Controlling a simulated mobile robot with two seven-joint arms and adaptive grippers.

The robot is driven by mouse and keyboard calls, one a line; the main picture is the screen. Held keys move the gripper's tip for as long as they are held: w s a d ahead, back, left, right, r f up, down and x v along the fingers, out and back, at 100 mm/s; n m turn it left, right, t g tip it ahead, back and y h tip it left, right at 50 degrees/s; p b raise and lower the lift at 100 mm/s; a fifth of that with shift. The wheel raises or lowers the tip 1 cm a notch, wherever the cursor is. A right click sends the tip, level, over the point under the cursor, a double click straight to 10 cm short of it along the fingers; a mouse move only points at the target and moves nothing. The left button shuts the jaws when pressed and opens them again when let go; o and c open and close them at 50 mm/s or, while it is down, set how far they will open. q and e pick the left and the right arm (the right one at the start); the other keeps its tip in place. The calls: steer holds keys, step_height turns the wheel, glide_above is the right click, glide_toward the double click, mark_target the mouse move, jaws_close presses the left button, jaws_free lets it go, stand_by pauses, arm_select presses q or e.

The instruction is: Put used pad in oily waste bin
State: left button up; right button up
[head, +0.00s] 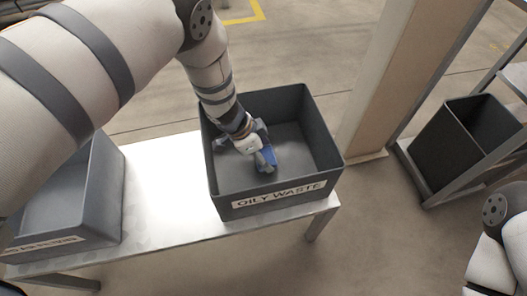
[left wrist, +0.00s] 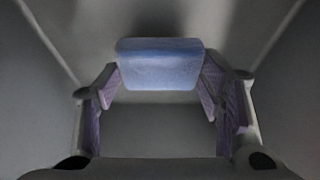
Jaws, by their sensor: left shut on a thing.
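The oily waste bin (head: 330,150) is a dark grey open box with a white "OILY WASTE" label on its front. It stands at the right end of a metal table. My left gripper (head: 262,158) reaches down inside the bin. It is shut on the used pad (head: 267,159), a small blue block, which also shows between the fingertips in the left wrist view (left wrist: 160,64). The grey bin walls surround the pad there. I cannot tell whether the pad touches the bin floor. My right gripper is not in view; only part of my right arm shows at the lower right.
A second grey bin (head: 112,180) with a label stands on the left of the metal table (head: 165,190). A dark bin (head: 455,140) sits on a rack at the right. A beige post (head: 400,80) rises behind the table. Bare table lies between the two bins.

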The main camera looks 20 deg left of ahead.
arm_select(q)
steer(key=shift+f+b, duration=0.3)
steer(key=shift+f, duration=0.2)
steer(key=o, duration=1.1)
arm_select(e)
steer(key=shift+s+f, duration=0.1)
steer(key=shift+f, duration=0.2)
arm_select(q)
steer(key=shift+r, duration=0.15)
steer(key=p+v, duration=0.3)
steer(key=v, duration=1)
steer(key=shift+p, duration=0.4)
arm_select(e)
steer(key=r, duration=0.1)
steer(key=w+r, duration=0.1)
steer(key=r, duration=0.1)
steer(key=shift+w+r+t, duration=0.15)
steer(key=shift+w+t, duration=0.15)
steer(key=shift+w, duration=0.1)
arm_select(q)
steer(key=shift+w+d, duration=0.15)
